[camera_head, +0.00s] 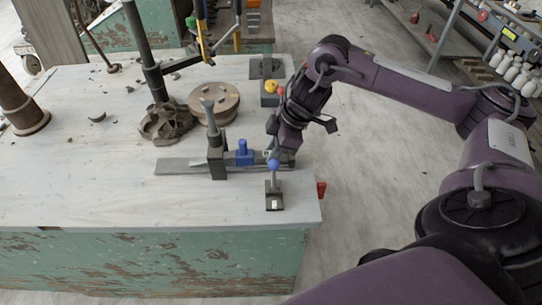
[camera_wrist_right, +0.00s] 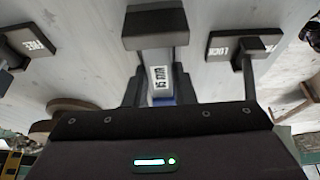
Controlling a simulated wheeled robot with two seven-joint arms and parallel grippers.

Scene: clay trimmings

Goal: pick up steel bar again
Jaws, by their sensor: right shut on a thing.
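My right gripper (camera_head: 277,150) is low over the right end of the table, at the right end of a long grey rail (camera_head: 175,166). In the right wrist view its two dark fingers (camera_wrist_right: 157,92) are shut on a grey bar, which I take to be the steel bar (camera_wrist_right: 159,56). A white label with upside-down lettering, apparently "15 MM", shows between the fingers. In the head view the gripper largely hides the held part, and I cannot tell whether the bar is clear of the rail. My left gripper is not in view.
A blue-ball lever (camera_head: 273,165) rises from a black plate (camera_head: 275,202) near the front. A round brown disc (camera_head: 214,101) lies behind. The table's front left is clear.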

